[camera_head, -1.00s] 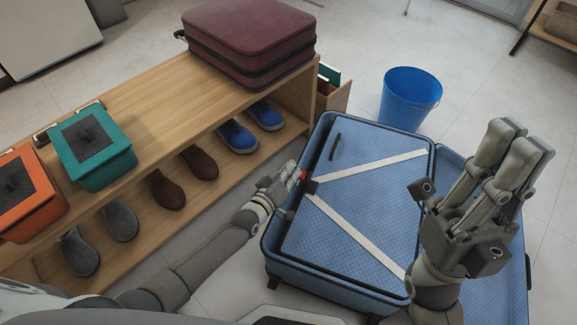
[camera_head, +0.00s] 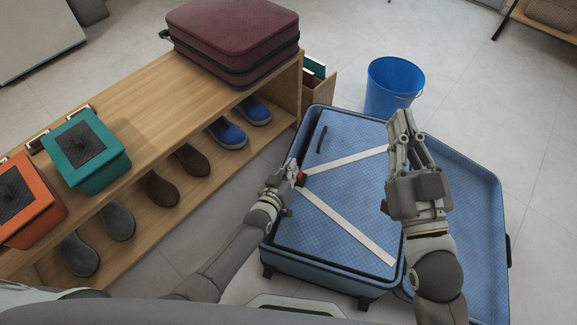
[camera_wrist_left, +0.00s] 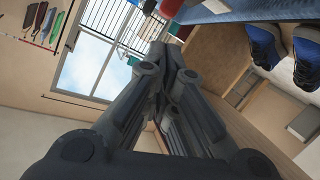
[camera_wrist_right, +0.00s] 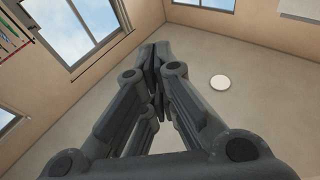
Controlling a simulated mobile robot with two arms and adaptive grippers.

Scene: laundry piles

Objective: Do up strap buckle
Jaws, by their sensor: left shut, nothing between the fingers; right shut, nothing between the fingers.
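The open blue suitcase (camera_head: 345,225) lies on the floor, its lid half (camera_head: 465,190) folded out to the right.
A wooden bench (camera_head: 150,95) with shoes below stands at the left, bearing a maroon suitcase (camera_head: 235,35), a teal box (camera_head: 85,150) and an orange box (camera_head: 25,200). A blue bucket (camera_head: 392,88) stands behind the blue suitcase.

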